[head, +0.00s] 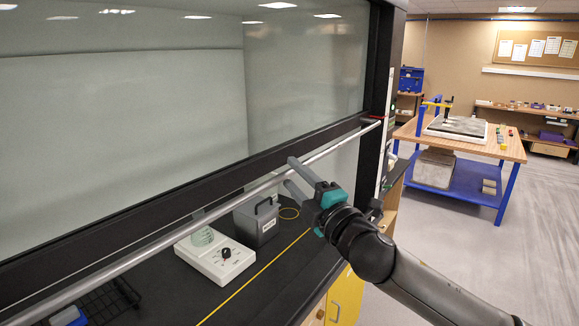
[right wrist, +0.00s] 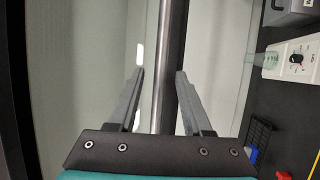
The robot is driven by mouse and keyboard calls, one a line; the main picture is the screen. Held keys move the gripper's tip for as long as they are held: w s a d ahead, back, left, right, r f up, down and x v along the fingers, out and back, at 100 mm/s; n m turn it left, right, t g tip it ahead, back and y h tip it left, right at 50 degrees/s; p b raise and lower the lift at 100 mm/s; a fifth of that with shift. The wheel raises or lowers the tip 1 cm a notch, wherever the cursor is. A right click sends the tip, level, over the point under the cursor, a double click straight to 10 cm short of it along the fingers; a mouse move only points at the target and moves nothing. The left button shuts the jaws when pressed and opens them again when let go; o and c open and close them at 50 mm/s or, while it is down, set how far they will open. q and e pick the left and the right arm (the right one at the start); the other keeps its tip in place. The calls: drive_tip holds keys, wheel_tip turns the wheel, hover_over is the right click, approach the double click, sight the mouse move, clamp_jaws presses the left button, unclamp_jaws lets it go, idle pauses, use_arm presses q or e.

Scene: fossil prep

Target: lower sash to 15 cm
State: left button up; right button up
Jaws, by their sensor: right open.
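The sash (head: 170,100) is a large glass pane with a black lower frame (head: 190,190). A round metal bar (head: 170,238) runs along the front of this frame, and the sash stands raised above the dark bench. My right gripper (head: 289,172) is open at the bar, one finger above it and one below. In the right wrist view the bar (right wrist: 172,40) runs between the two open fingers (right wrist: 160,72), with no clear grip on it. A small red mark (head: 375,118) shows near the bar's right end. My left gripper is not in view.
Under the sash, a white device with a knob (head: 217,258), a grey box (head: 257,222) and a black rack (head: 105,300) stand on the black bench top (head: 170,295). A yellow line (head: 255,278) runs along the bench. A wooden table (head: 500,150) stands behind at right, with open floor around.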

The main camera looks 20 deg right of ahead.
drive_tip(key=shift+x, duration=1.2)
clamp_jaws()
idle(0.6)
